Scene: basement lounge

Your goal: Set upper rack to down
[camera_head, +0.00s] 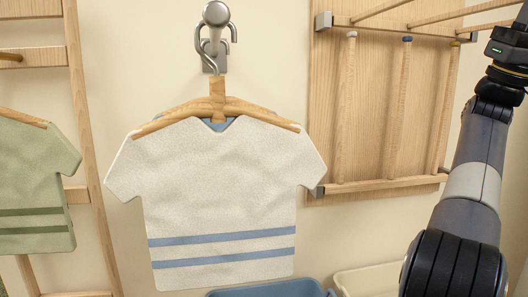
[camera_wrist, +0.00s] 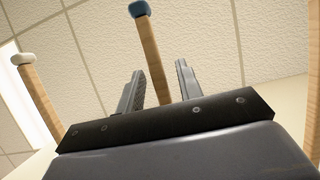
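The upper rack (camera_head: 430,19) is at the top right of the head view. Its wooden rods slant outward from a crossbar, up and right, and leave the picture. The wrist view shows a blue-capped rod (camera_wrist: 152,50) and a white-capped rod (camera_wrist: 36,95), apparently of this rack. My gripper (camera_wrist: 160,80) is open, its fingers on either side of the blue-capped rod, with visible gaps. Whether either finger touches it, I cannot tell. In the head view the arm rises at the right; the fingers are out of frame.
Below, a lower rack (camera_head: 391,184) has upright capped rods close to the backboard (camera_head: 375,90). A white striped shirt (camera_head: 220,190) hangs from a wall hook (camera_head: 215,40). A green shirt (camera_head: 30,185) hangs left. Blue (camera_head: 270,289) and cream (camera_head: 370,281) bins stand below.

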